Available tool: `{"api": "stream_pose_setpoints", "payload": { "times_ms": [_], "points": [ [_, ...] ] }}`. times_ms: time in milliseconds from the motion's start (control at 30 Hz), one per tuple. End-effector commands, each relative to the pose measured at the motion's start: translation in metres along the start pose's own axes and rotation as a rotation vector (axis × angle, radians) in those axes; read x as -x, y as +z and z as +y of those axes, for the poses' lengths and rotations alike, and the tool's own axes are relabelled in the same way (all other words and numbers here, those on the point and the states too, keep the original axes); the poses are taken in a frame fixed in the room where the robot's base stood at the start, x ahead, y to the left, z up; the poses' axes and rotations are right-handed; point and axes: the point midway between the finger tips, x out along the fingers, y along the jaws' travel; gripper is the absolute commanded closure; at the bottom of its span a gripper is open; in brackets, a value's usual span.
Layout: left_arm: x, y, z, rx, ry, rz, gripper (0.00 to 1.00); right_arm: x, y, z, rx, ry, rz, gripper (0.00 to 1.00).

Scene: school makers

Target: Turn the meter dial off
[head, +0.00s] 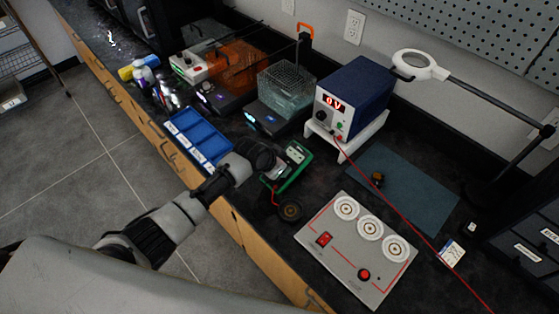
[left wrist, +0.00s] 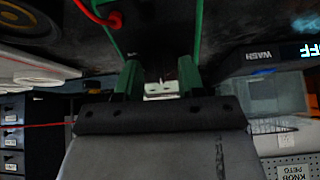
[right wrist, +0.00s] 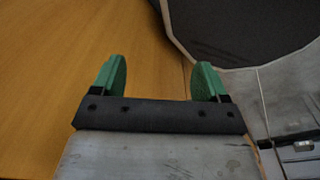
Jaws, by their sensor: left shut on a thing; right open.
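The meter (head: 297,153), a green-framed handheld device with a small display, lies on the black bench near its front edge. My left gripper (head: 276,171) reaches over the meter from the left and covers its middle, so the dial is hidden in the head view. In the left wrist view, the green fingers of my left gripper (left wrist: 160,82) are closed in over the dark meter face (left wrist: 152,25), shut on the dial. The dial's pointer position cannot be read. My right gripper (right wrist: 160,82) is open and empty, over a wooden surface in the right wrist view.
A blue tray (head: 198,134) stands left of the meter. A blue power supply (head: 357,94) showing 0V stands behind it. A red wire (head: 400,208) crosses the blue mat (head: 418,190).

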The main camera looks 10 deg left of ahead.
Motion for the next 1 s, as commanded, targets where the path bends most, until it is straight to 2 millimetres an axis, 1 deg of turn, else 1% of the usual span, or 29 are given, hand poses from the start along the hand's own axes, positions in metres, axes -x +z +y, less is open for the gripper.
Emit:
{"api": "stream_pose_setpoints", "payload": {
  "times_ms": [33,200,767,800,867,900,933,1000],
  "points": [
    [0.0016,-0.0012,0.0004,0.022,-0.003,-0.001,0.85,0.0046,-0.0003,0.0005,0.0,0.001,0.0,0.26],
    [0.0009,-0.0014,0.0002,0.071,-0.012,0.002,0.85,0.0085,-0.0005,0.0008,0.0,0.001,0.0,0.26],
    [0.0001,-0.0009,-0.0004,0.096,-0.017,0.003,0.85,0.0096,-0.0006,0.0008,0.0,0.001,0.0,0.26],
    [0.0001,-0.0009,-0.0005,0.095,-0.017,0.002,0.55,0.0096,-0.0006,0.0007,0.0,0.001,0.0,0.26],
    [0.0001,-0.0009,-0.0004,0.095,-0.017,0.002,0.46,0.0096,-0.0005,0.0007,0.0,0.001,0.0,0.26],
    [0.0001,-0.0009,-0.0004,0.095,-0.017,0.002,0.4,0.0096,-0.0005,0.0007,0.0,0.001,0.0,0.26],
    [0.0001,-0.0008,-0.0004,0.095,-0.017,0.002,0.38,0.0096,-0.0005,0.0007,0.0,0.001,0.0,0.26],
    [0.0,-0.0007,-0.0003,0.094,-0.017,0.002,0.38,0.0096,-0.0005,0.0007,0.0,0.001,0.0,0.26]
  ]
}}
